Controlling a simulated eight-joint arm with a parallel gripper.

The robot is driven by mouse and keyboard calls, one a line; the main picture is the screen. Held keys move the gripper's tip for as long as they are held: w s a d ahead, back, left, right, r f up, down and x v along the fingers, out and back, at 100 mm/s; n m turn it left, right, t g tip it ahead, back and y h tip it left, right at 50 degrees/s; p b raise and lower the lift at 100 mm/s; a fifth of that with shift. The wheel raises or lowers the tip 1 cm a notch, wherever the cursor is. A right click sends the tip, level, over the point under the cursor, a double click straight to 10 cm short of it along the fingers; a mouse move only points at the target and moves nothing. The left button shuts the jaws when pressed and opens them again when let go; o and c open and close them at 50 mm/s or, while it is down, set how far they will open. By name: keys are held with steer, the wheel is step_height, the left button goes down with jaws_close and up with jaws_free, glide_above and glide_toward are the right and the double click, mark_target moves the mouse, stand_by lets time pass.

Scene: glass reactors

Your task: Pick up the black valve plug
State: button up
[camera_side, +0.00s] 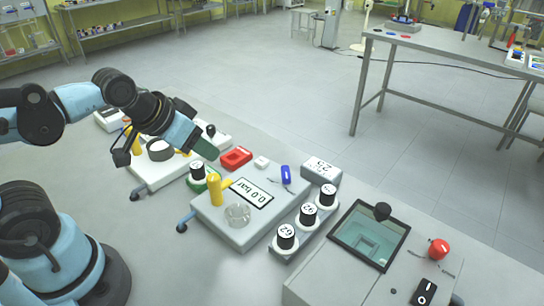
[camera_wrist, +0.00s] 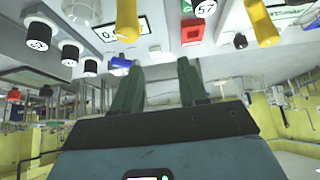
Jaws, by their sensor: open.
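A small black rounded knob (camera_side: 211,130), which may be the black valve plug, stands on the white unit at the back, behind my gripper. In the wrist view a black piece (camera_wrist: 240,41), probably the same one, lies to the right of the fingers. My gripper (camera_side: 207,150) is above the bench, near the red block (camera_side: 236,157). Its green fingers (camera_wrist: 158,64) are apart, with nothing held between them. I cannot tell for certain which black piece is the plug.
A grey unit with a pressure display (camera_side: 251,193) carries a yellow handle (camera_side: 214,190). A red button (camera_side: 438,249) is far right.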

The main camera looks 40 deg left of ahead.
stand_by(0.3)
steer(key=o, duration=0.4)
steer(key=shift+o, duration=0.2)
steer(key=shift+w, duration=0.1)
steer(key=m+g+h, duration=0.3)
steer(key=m+g, duration=0.1)
steer(key=m, duration=0.5)
glide_above(328, 189)
steer(key=s+a, duration=0.3)
steer(key=shift+x, duration=5.9)
